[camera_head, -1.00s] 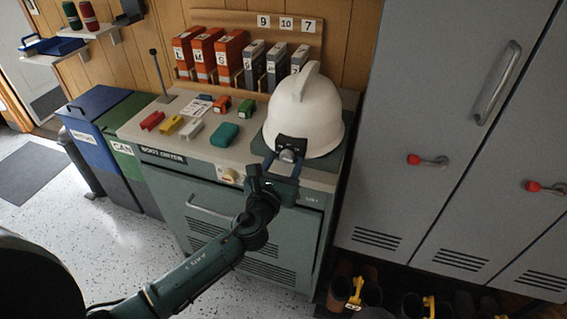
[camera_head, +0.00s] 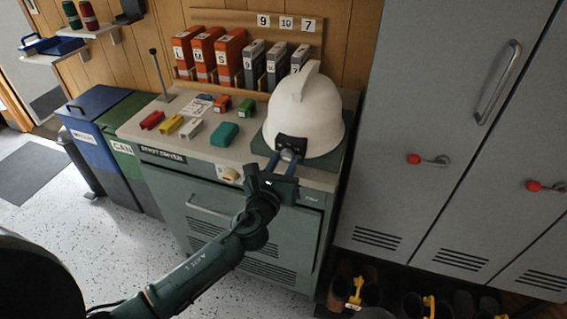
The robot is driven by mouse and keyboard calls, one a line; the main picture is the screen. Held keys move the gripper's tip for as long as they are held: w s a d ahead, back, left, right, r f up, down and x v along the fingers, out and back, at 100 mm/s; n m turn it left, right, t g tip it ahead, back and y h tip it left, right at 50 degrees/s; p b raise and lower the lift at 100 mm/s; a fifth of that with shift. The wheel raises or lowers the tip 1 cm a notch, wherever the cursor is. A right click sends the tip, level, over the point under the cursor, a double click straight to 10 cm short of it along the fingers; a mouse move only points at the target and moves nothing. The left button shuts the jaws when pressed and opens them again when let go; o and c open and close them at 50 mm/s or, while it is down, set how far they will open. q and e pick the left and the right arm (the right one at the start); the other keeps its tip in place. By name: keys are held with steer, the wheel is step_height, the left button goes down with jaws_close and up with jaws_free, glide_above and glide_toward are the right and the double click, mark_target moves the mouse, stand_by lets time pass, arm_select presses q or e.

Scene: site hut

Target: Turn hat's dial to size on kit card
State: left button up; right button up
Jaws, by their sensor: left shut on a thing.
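The white hard hat (camera_head: 305,112) stands on a dark green pad (camera_head: 331,165) at the right end of the boot dryer's top, with its black dial housing facing me. My left gripper (camera_head: 286,158) is shut on the small grey dial (camera_head: 289,154) at the hat's back; the fingers partly hide it. A white printed card (camera_head: 195,106) lies on the left part of the top; its writing is too small to read. My right gripper is not in view.
Small coloured blocks, including a teal one (camera_head: 224,133), lie left of the hat. Orange and grey boxes (camera_head: 230,58) stand behind. Grey lockers (camera_head: 440,130) rise close on the right. Blue and green bins (camera_head: 95,110) stand left.

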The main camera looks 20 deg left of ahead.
arm_select(q)
steer(key=n, duration=0.3)
steer(key=shift+f+b, duration=0.1)
steer(key=shift+b, duration=0.25)
steer(key=n, duration=0.2)
steer(key=shift+n+b, duration=0.3)
steer(key=shift+n, duration=0.1)
steer(key=n, duration=0.2)
steer(key=shift+d+n, duration=0.1)
steer(key=shift+n, duration=0.3)
steer(key=n+b, duration=0.1)
steer(key=n, duration=0.2)
steer(key=shift+n, duration=0.3)
steer(key=n, duration=0.5)
steer(key=shift+r, duration=0.2)
steer(key=shift+n, duration=0.8)
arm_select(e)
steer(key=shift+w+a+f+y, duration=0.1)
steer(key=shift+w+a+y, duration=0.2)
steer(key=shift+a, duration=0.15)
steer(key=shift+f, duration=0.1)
arm_select(q)
steer(key=o, duration=1)
